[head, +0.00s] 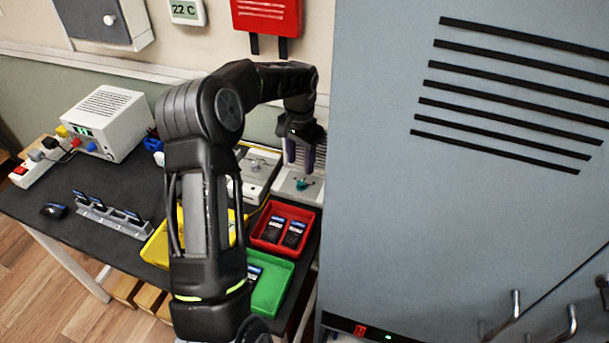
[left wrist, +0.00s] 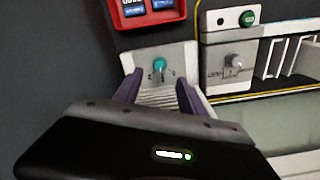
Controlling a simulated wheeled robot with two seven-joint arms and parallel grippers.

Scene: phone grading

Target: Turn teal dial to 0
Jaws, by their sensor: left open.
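The teal dial (head: 302,184) sits on a light grey box (head: 288,189) at the table's back right, beside the tall cabinet. In the left wrist view the teal dial (left wrist: 159,65) shows on the pale face of its box (left wrist: 185,55), with small markings too blurred to read. My left gripper (head: 306,150) points down above the box. In the left wrist view its purple fingers (left wrist: 158,88) are apart, with nothing between them, and the dial lies just beyond the tips. My right gripper does not show.
A red tray (head: 256,239) with two phones and a green tray (head: 287,265) lie in front of the box. A second box with a grey knob (left wrist: 234,61) stands beside it. The tall grey cabinet (head: 380,200) closes off the right side.

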